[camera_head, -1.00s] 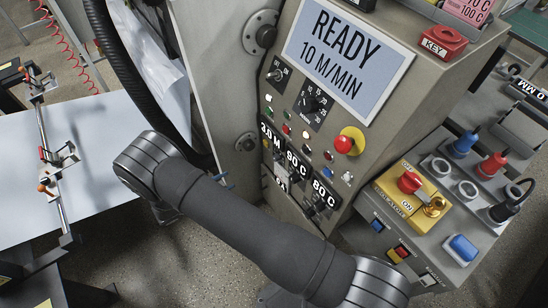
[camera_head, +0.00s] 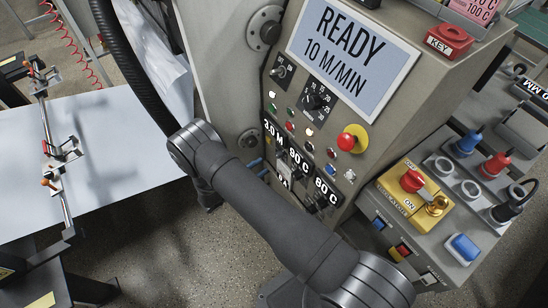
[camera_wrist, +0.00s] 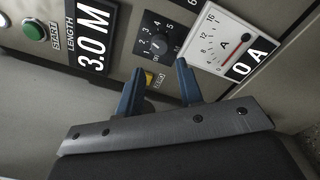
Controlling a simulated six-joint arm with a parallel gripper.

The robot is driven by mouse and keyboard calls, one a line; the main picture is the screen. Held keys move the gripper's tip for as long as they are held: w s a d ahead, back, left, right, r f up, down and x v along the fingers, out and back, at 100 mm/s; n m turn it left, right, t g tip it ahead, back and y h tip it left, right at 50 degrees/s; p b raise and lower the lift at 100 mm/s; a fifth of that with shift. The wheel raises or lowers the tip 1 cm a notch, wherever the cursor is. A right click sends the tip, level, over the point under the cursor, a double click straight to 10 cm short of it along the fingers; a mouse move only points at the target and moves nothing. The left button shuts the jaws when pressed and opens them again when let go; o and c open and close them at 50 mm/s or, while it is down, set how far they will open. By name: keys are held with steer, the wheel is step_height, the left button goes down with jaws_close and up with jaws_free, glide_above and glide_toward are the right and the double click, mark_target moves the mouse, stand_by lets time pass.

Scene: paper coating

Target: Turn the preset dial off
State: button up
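In the wrist view a black dial (camera_wrist: 157,45) with numbers around it sits on the panel between the 3.0 M length display and a gauge. I take it for the preset dial, but its name is not readable. Its pointer setting is too small to tell. My gripper (camera_wrist: 160,66) has two blue fingers spread apart, one on each side just below the dial in the picture, with nothing between them. I cannot tell whether they touch the panel.
The length display (camera_wrist: 93,35) and a green start button (camera_wrist: 33,30) are left of the dial; an ammeter (camera_wrist: 226,43) reading 0 A is right. The screen (camera_head: 352,52) says READY. A red-topped emergency button (camera_head: 346,141) and an isolator switch (camera_head: 413,181) stand nearby.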

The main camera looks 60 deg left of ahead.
mark_target(279, 155)
steer(key=w, duration=0.7)
steer(key=shift+w+a, duration=0.2)
steer(key=c, duration=0.7)
